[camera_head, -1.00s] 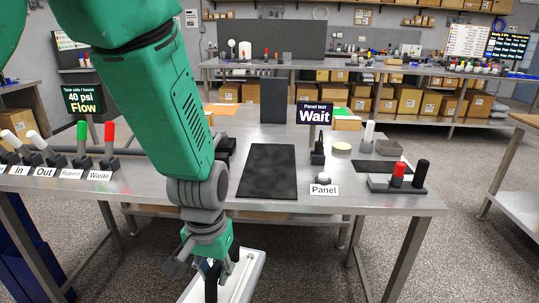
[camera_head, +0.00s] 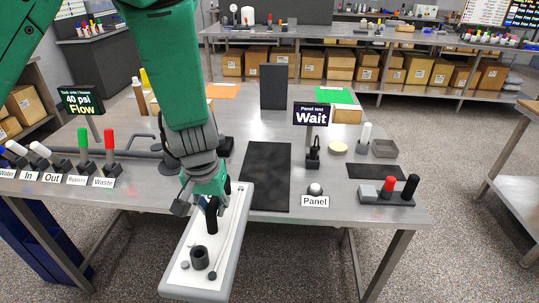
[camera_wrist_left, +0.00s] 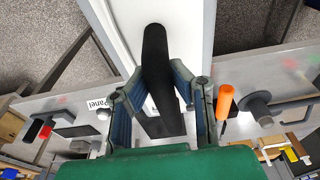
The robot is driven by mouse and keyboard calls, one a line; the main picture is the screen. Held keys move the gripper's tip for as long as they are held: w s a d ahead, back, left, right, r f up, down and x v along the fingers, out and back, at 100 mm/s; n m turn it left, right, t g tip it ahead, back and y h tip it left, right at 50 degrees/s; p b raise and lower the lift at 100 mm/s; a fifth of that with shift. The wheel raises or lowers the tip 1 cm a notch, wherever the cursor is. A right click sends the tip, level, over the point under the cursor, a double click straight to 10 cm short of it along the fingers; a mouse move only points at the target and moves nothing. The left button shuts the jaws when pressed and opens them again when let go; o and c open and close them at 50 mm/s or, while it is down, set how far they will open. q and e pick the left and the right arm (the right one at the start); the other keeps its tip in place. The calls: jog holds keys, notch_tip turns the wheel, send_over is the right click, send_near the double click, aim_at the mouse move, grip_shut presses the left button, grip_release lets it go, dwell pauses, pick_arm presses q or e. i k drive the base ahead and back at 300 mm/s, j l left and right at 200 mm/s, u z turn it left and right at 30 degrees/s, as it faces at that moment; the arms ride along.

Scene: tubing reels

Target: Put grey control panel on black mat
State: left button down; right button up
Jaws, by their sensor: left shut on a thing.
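The grey control panel (camera_head: 226,268) is a long pale slab with a grey rim, a black knob and a thin lever. It reaches over the table's front edge, its far end just left of the mat in the head view. My left gripper (camera_head: 209,197) is shut on its black upright handle. In the left wrist view, the fingers (camera_wrist_left: 164,92) stand either side of the black handle (camera_wrist_left: 155,65), with the pale panel (camera_wrist_left: 190,28) behind. The black mat (camera_head: 266,178) lies flat and empty on the table. My right gripper is not in view.
Right of the mat are a ball on a base with a "Panel" label (camera_head: 315,201), a "Wait" sign (camera_head: 311,115) and a block with red and black knobs (camera_head: 388,192). Valve handles (camera_head: 83,140) stand left. A dark upright plate (camera_head: 273,87) stands behind the mat.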

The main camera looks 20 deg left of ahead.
aim_at(264, 170)
jog(key=i, duration=1.2)
